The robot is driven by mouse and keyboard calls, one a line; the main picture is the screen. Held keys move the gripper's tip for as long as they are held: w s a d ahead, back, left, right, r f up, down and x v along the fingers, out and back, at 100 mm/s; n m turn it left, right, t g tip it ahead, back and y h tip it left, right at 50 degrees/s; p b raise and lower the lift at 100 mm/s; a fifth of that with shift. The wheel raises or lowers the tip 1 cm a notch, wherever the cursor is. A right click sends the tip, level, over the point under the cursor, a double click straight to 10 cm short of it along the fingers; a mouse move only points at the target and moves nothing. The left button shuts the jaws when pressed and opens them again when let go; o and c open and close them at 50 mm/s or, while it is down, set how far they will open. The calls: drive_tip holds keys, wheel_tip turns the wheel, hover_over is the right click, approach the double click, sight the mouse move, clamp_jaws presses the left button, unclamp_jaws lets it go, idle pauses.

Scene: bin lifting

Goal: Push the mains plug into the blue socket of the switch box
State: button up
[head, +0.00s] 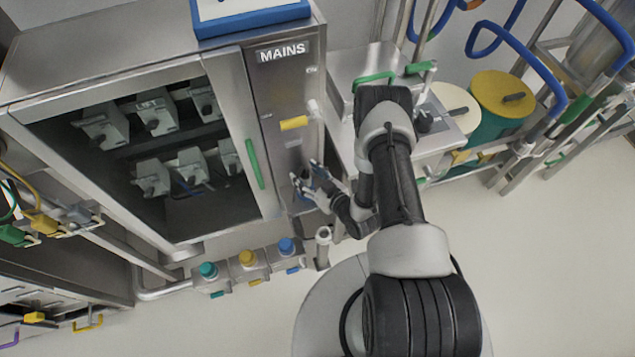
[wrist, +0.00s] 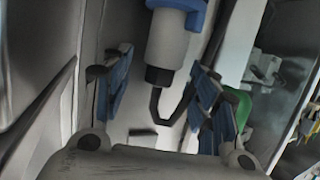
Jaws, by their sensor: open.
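My gripper (head: 307,174) is open in front of the lower part of the steel panel labelled MAINS (head: 284,95). In the wrist view the two blue-padded fingers of my gripper (wrist: 162,68) stand apart. A grey cylindrical plug (wrist: 167,47) with a blue collar and a black cable end shows between and beyond them. The fingers do not grip it. Whether its blue end sits in a socket is cut off by the picture edge. In the head view my gripper hides the plug. A blue round fitting (head: 286,246) is on a grey box low beside the cabinet.
A yellow fitting (head: 247,258) and a teal fitting (head: 208,270) are left of the blue one. A yellow handle (head: 293,123) and a green handle (head: 254,164) are close to my gripper. The floor (head: 550,270) is clear at lower right.

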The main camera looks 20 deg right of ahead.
drive_tip(key=v, duration=1.1)
